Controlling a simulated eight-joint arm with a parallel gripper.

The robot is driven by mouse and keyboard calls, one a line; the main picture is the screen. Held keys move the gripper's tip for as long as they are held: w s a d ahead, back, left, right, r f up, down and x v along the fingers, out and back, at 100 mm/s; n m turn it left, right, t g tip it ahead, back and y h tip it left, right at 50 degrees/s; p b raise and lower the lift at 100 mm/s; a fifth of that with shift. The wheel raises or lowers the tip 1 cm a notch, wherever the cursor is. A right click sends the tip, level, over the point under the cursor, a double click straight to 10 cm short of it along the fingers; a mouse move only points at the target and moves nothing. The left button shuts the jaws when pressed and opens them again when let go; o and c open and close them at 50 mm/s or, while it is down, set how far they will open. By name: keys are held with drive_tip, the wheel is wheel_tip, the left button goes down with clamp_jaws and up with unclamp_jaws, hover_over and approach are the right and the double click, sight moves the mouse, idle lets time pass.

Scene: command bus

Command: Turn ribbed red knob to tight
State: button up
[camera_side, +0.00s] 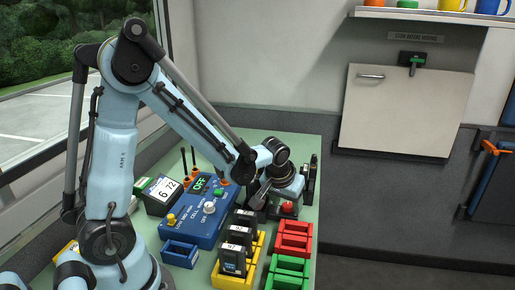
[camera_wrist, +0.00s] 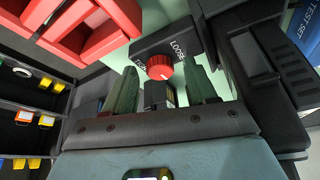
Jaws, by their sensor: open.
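The ribbed red knob (camera_wrist: 160,69) sits on a dark block (camera_wrist: 160,45) with white lettering to either side of it. The lettering appears upside down in the wrist view, and the knob's exact setting is too small to read. My gripper (camera_wrist: 161,76) is open, with one greenish finger to the left and one to the right of the knob in that view. Nothing is held between them, and I cannot tell whether they touch the knob. In the side view the knob (camera_side: 288,207) shows at the right of the bench, just below my wrist.
Red bins (camera_side: 294,240) and green bins (camera_side: 287,272) stand close in front of the knob. Dark packs stand in a yellow rack (camera_side: 257,248) beside them. A blue control box (camera_side: 200,225) reading OFF is to the left. Dark equipment (camera_wrist: 265,70) crowds the wrist view's right side.

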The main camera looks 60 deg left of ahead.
drive_tip(key=v, duration=1.2)
idle(0.4)
drive_tip(key=n+g+h, duration=0.2)
drive_tip(key=n+g, duration=0.2)
drive_tip(key=n, duration=1)
hover_over(288, 204)
wheel_tip(288, 204, down, 11)
drive_tip(key=shift+s+f, duration=0.1)
drive_tip(key=shift+c, duration=0.4)
drive_tip(key=c, duration=1)
